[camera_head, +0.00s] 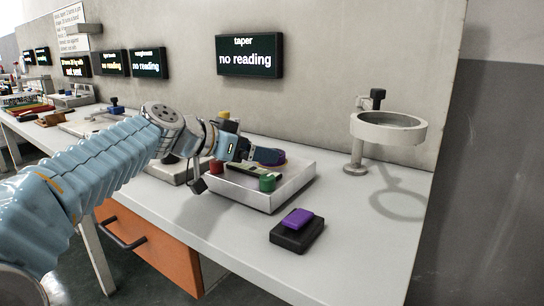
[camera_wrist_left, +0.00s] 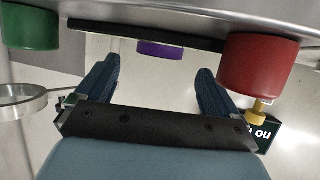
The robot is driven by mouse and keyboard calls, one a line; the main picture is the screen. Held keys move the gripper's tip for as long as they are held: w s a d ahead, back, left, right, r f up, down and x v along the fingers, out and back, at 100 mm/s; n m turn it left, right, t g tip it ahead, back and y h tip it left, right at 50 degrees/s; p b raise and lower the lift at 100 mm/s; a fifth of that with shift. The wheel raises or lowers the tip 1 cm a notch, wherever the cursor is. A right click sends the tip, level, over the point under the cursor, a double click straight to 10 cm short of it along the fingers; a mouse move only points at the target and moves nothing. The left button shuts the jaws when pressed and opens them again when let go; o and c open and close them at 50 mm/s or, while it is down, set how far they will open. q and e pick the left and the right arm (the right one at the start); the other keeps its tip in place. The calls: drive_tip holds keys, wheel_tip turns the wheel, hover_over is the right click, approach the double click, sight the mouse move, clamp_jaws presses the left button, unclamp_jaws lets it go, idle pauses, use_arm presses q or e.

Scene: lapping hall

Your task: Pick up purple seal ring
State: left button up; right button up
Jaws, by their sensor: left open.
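My left gripper (camera_head: 266,156) reaches in from the left, above a light grey tray on the bench. The left wrist view shows its two blue fingers (camera_wrist_left: 160,70) apart, with nothing between them. A purple piece (camera_wrist_left: 160,50) shows beyond the fingertips in that view, partly hidden by a dark bar (camera_wrist_left: 150,30); I cannot tell whether it is ring-shaped. In the head view a sliver of purple shows beside the fingers. Another purple block (camera_head: 297,217) lies on a black base (camera_head: 297,236) on the bench, right of the tray. My right gripper is not in view.
The tray (camera_head: 262,200) holds a green cylinder (camera_head: 267,183) and a red cylinder (camera_head: 216,167), which also show in the wrist view, green (camera_wrist_left: 30,28) and red (camera_wrist_left: 258,66). A round stand (camera_head: 388,127) stands at the right.

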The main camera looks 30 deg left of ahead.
use_arm(q)
drive_tip(key=x, duration=0.4)
drive_tip(key=shift+w+d+f+p, duration=0.1)
drive_tip(key=shift+w+f+p, duration=0.1)
drive_tip(key=shift+p, duration=0.1)
drive_tip(key=c, duration=1.3)
